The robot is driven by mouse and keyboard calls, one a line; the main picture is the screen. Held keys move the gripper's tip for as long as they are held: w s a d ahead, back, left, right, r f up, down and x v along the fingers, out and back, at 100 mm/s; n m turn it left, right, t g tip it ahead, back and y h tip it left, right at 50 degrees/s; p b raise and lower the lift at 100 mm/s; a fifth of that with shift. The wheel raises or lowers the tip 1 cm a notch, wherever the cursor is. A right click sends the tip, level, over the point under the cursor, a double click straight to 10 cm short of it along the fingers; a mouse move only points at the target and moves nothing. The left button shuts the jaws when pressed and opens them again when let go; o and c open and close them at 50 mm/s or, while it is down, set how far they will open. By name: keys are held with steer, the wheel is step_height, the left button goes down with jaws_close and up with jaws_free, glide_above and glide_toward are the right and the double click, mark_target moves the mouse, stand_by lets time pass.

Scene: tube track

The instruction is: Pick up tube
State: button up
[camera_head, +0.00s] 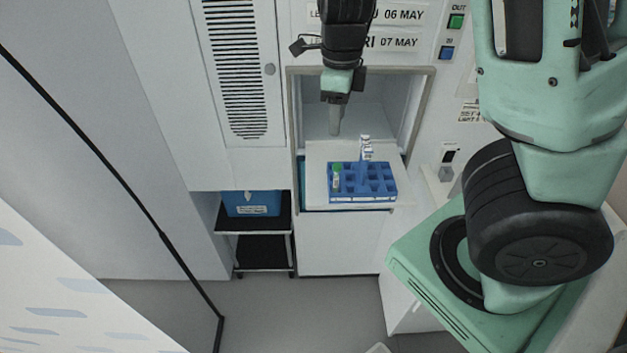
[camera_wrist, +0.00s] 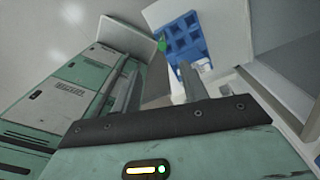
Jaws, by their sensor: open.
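A blue rack (camera_head: 376,196) with square wells sits on a white shelf in the wall opening. A white-topped tube (camera_head: 366,152) stands upright at its back middle, possibly more than one close together. In the wrist view the gripper (camera_wrist: 160,68) shows two spread fingers. The rack (camera_wrist: 185,40) lies beyond them, with a small green spot (camera_wrist: 162,46) at its left edge.
The opening's frame (camera_head: 431,105) closes in on both sides of the shelf (camera_head: 316,175). A blue box (camera_head: 250,204) sits on a dark cart at lower left. A vented panel (camera_head: 240,70) is left of the opening. Grey floor (camera_head: 300,320) is clear in front.

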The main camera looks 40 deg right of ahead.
mark_target(337, 165)
step_height(337, 165, down, 11)
steer(key=shift+d+r+b, duration=0.1)
steer(key=shift+b, duration=0.85)
steer(key=shift+s+d+f+b, duration=0.1)
steer(key=shift+f+b, duration=0.1)
steer(key=shift+f, duration=1.15)
steer(key=shift+d+f+b, duration=0.1)
steer(key=shift+f+b, duration=0.05)
steer(key=shift+f, duration=1.2)
steer(key=c, duration=0.8)
